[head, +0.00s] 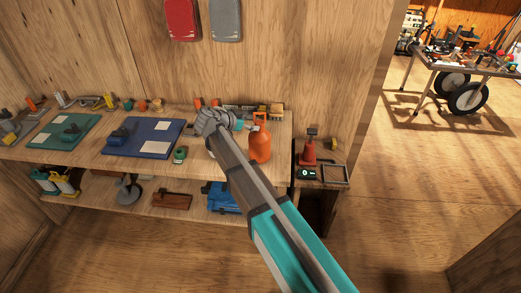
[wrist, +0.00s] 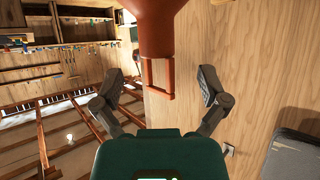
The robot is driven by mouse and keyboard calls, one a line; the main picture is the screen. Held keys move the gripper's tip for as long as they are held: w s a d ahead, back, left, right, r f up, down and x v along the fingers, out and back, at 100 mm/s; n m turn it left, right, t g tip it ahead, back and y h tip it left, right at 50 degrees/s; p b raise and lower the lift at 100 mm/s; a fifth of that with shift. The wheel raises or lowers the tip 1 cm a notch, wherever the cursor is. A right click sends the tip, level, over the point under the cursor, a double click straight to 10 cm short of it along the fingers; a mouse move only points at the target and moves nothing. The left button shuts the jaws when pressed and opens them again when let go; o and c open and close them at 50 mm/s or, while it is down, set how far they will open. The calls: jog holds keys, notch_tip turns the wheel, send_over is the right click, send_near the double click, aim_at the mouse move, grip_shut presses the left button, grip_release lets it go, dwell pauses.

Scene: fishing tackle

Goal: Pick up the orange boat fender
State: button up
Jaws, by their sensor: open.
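The orange boat fender (head: 260,142) stands upright on the bench's right part in the head view, with a loop at its top. My gripper (head: 214,121) is just left of it, near the height of its upper part. In the wrist view, an orange body (wrist: 155,35), apparently the fender, enters from the top edge with its squarish loop. My gripper (wrist: 160,80) is open there, one finger on each side of the loop, with gaps visible. My arm hides part of the bench below the gripper.
The wooden bench (head: 100,152) carries a green mat (head: 64,131), a blue mat (head: 143,138) and small tackle along the back. A red cone-like item (head: 309,151) stands right of the fender. The wooden wall is close behind. Floor in front is clear.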

aim_at(260, 125)
dwell(0.3)
jog(key=shift+w+d+f+b, duration=0.35)
jog(key=shift+d+f+b, duration=0.15)
jog(key=shift+f+b, duration=0.1)
jog(key=b+x, duration=0.1)
jog(key=x, duration=0.1)
jog(key=shift+w+d+f, duration=0.1)
jog(key=shift+d+f, duration=0.05)
jog(key=shift+f, duration=0.1)
jog(key=shift+w+d+f+b, duration=0.15)
jog(key=shift+w+d+b, duration=0.15)
jog(key=shift+d+b, duration=0.1)
grip_shut()
